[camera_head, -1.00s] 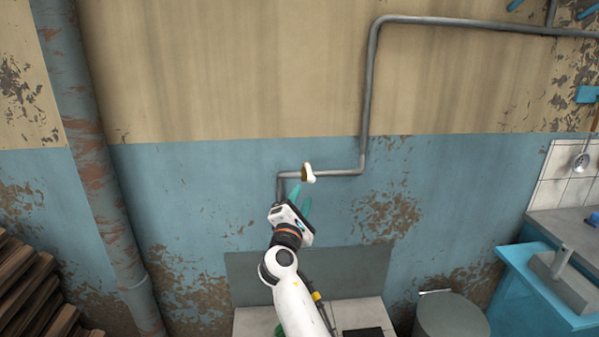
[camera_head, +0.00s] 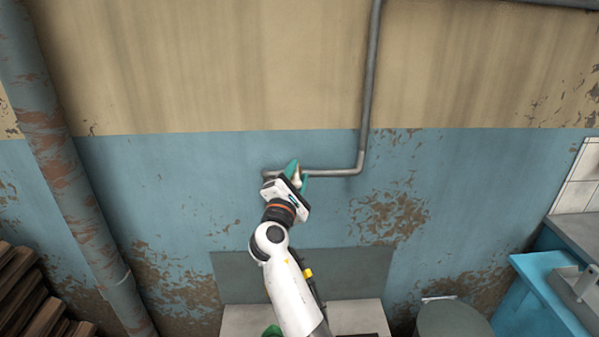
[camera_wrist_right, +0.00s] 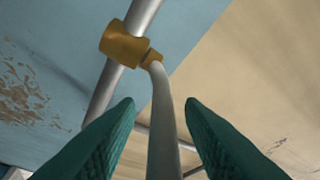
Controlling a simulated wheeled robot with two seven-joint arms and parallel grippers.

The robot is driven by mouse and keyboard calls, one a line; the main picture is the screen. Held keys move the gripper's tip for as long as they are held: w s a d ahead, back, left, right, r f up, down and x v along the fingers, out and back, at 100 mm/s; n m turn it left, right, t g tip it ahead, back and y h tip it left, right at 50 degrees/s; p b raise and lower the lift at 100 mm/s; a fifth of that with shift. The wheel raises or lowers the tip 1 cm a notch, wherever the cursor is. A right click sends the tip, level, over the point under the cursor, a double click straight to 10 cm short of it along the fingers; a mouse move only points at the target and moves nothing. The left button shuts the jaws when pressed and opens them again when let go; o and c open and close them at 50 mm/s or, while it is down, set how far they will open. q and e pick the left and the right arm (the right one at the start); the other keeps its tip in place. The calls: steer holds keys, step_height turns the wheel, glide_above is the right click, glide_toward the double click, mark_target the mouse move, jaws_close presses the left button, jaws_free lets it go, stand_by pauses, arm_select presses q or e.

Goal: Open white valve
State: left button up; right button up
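The white valve handle (camera_wrist_right: 163,115) shows in the right wrist view as a pale lever. It is joined to a brass fitting (camera_wrist_right: 125,45) on the grey pipe (camera_wrist_right: 147,15). My right gripper (camera_wrist_right: 161,108) is open, with one green finger on each side of the lever and visible gaps between. In the head view my right gripper (camera_head: 298,173) is up at the pipe (camera_head: 335,172), with a small pale part of the valve (camera_head: 296,181) showing between its fingers. My left gripper is not identifiable; only a bit of green shows at the bottom edge.
The pipe bends upward (camera_head: 366,120) to the right of the gripper along the blue and beige wall. A grey bin (camera_head: 452,320) and a blue counter (camera_head: 540,290) are at lower right.

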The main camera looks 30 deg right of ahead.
steer(key=shift+s+a+r, duration=0.1)
steer(key=shift+a, duration=0.2)
steer(key=shift+c, duration=1.2)
jaws_close()
arm_select(q)
steer(key=shift+s+a, duration=0.35)
steer(key=shift+a, duration=0.2)
